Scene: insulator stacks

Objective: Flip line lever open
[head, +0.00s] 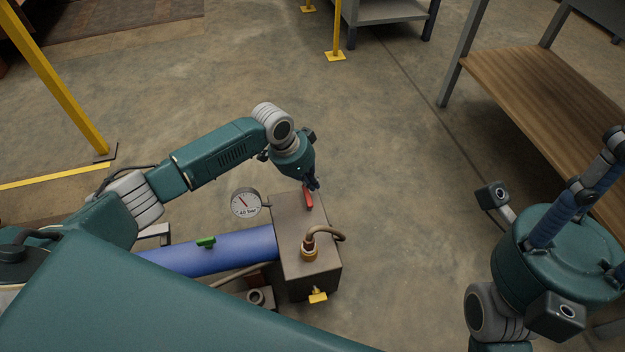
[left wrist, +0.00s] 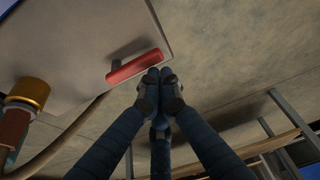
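A red lever (head: 308,197) sits on the top of a brown-grey box near its far edge. It also shows in the left wrist view (left wrist: 135,67) as a red bar on the box's face. My left gripper (head: 314,185) is over that far edge, beside the lever's far end. In the left wrist view its fingertips (left wrist: 158,78) are together with nothing visible between them, close to the lever's right end; I cannot tell whether they touch it. A green lever (head: 206,242) lies on the blue pipe (head: 232,253). My right gripper (head: 575,195) is only partly in view at the right edge.
The box (head: 320,272) carries a brass fitting with a hose (head: 309,252) and a yellow valve (head: 318,296). A round gauge (head: 246,203) stands at its left. A wooden bench (head: 545,110) is at right, a yellow post (head: 60,80) at left. The floor beyond the box is clear.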

